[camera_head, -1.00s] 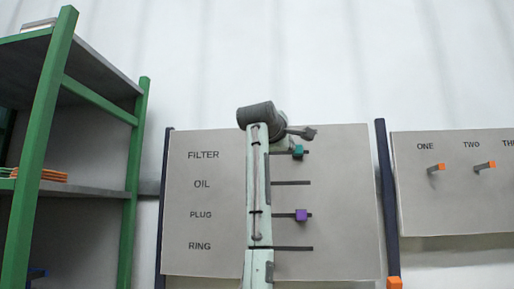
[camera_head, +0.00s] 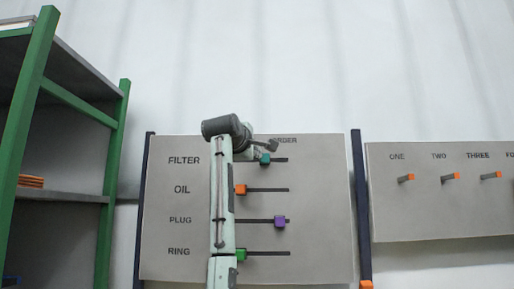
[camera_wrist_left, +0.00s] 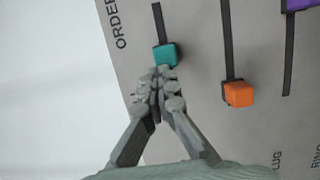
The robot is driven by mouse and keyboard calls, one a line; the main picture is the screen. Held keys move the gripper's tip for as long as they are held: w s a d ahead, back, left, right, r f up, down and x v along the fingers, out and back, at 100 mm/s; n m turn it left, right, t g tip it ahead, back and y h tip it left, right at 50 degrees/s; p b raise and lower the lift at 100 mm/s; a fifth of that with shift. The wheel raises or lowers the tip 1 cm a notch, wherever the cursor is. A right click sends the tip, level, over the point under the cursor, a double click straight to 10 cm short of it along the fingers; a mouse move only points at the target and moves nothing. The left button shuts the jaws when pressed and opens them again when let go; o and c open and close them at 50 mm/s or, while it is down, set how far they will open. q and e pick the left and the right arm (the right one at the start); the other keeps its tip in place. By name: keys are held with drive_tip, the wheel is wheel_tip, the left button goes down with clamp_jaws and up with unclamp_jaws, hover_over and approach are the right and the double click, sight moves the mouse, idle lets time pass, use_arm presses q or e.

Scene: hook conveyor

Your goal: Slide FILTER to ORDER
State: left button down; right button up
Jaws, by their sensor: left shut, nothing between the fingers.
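The teal slider block (camera_head: 264,159) sits on the FILTER slot of the grey board (camera_head: 320,220), right of middle. The slot runs on to its right, under the ORDER label (camera_head: 285,140). My left gripper (camera_head: 272,147) is shut and empty, at the top of the board near the teal block. In the left wrist view its fingertips (camera_wrist_left: 160,78) are close together just below the teal block (camera_wrist_left: 166,54), touching or nearly so; I cannot tell which.
An orange block (camera_head: 240,189), a purple block (camera_head: 279,222) and a green block (camera_head: 241,255) sit on the OIL, PLUG and RING slots. A second board (camera_head: 440,215) with orange-tipped hooks is at right. A green-framed shelf (camera_head: 115,150) stands at left.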

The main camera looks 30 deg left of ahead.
use_arm(q)
drive_tip(key=b+v, duration=0.2)
drive_tip(key=v, duration=0.8)
drive_tip(key=shift+a+b, duration=0.2)
drive_tip(key=shift+b, duration=0.15)
use_arm(e)
wheel_tip(320, 180, up, 7)
drive_tip(key=w, duration=0.2)
drive_tip(key=shift+w+a+t, duration=0.25)
drive_tip(key=shift+a+t, duration=0.05)
use_arm(q)
drive_tip(key=shift+s, duration=0.1)
use_arm(e)
drive_tip(key=shift+s, duration=0.1)
